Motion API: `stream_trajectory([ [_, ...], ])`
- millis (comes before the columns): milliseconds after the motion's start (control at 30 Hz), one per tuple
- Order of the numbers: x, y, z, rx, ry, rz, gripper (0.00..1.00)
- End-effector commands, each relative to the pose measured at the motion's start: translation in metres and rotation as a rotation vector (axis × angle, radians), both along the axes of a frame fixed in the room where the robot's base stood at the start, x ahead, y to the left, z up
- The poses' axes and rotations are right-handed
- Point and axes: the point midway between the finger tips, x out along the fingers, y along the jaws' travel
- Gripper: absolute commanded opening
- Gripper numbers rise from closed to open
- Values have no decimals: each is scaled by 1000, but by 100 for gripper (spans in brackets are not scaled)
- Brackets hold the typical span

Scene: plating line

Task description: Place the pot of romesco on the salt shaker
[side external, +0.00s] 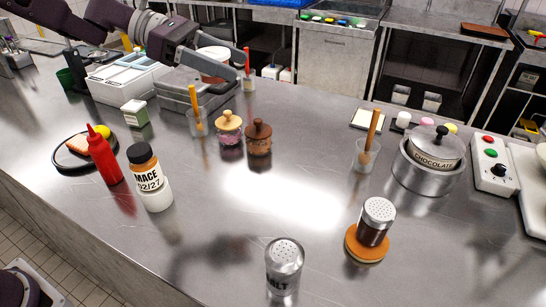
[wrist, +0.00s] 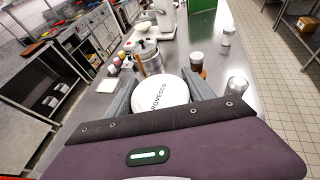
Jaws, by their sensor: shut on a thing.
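The pot of romesco (wrist: 172,93) has a broad white lid lettered ROMESCO and sits between my gripper's two grey fingers in the wrist view. In the side view the pot (side external: 214,69) shows a reddish-brown body, partly hidden by my gripper (side external: 226,72), which is shut on it above the back left of the counter. The salt shaker (side external: 284,262) stands upright at the near edge of the side view, metal-topped with a SALT label, well apart from the pot. It appears at right in the wrist view (wrist: 238,86).
A dark-filled shaker (side external: 376,220) stands on an orange coaster (side external: 367,246). A chocolate pot (side external: 435,150) sits at right. The counter's middle is clear.

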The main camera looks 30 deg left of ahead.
Motion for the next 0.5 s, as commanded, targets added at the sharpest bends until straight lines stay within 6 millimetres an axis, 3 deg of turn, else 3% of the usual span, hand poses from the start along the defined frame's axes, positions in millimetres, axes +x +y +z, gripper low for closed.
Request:
stream_trajectory([
  [167, -37, -77, -20, -2, 5, -180, 18],
  [300, -86, -144, -39, -1, 4, -352, 18],
  [400, -127, -183, -51, -1, 4, -473, 18],
  [500, -159, -209, -60, -1, 4, -562, 18],
])
